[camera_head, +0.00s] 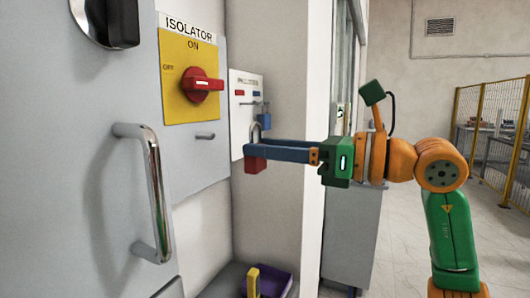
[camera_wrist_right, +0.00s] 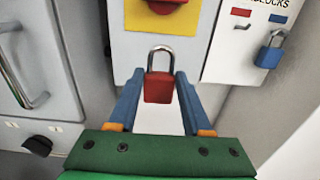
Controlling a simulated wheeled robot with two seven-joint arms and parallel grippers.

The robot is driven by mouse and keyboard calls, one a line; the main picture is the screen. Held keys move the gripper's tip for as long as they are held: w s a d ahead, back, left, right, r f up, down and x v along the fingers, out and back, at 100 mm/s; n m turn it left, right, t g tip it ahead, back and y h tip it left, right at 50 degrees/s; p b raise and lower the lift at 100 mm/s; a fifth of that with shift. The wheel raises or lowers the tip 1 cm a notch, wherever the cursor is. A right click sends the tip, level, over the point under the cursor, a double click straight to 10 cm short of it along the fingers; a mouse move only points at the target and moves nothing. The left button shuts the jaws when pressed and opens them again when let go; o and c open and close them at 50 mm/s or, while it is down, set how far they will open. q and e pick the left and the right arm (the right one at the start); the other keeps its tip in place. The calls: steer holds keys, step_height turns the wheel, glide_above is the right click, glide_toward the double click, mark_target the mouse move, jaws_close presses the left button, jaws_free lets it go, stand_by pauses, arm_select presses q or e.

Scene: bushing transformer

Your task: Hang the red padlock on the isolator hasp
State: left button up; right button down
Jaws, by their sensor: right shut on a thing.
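The red padlock (camera_head: 256,164) is held upright at the fingertips of my right gripper (camera_head: 251,150), its steel shackle pointing up. In the right wrist view the padlock (camera_wrist_right: 158,88) sits between the two blue fingers of the right gripper (camera_wrist_right: 159,85), shackle toward the cabinet. The isolator panel (camera_head: 192,82) has a yellow plate with a red rotary handle (camera_head: 203,85). A small metal hasp (camera_head: 205,136) sticks out below the yellow plate, left of the padlock and apart from it. In the wrist view the hasp cannot be made out. My left gripper is not in view.
A white padlock board (camera_head: 240,120) with a blue padlock (camera_head: 265,117) hanging on it is behind the gripper. A chrome door handle (camera_head: 156,195) projects at left. A purple object and a yellow one (camera_head: 253,282) lie low down. A yellow fence (camera_head: 487,115) stands far right.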

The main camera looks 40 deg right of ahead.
steer(key=p+x, duration=0.1)
steer(key=x, duration=0.1)
steer(key=p+x, duration=0.1)
steer(key=x, duration=0.2)
steer(key=p+x, duration=0.1)
steer(key=x, duration=0.2)
steer(key=shift+a+f, duration=0.15)
steer(key=shift+f, duration=0.15)
steer(key=shift+w+a+f, duration=0.2)
steer(key=shift+w+f, duration=0.4)
steer(key=shift+w, duration=0.05)
steer(key=shift+c, duration=1.3)
jaws_free()
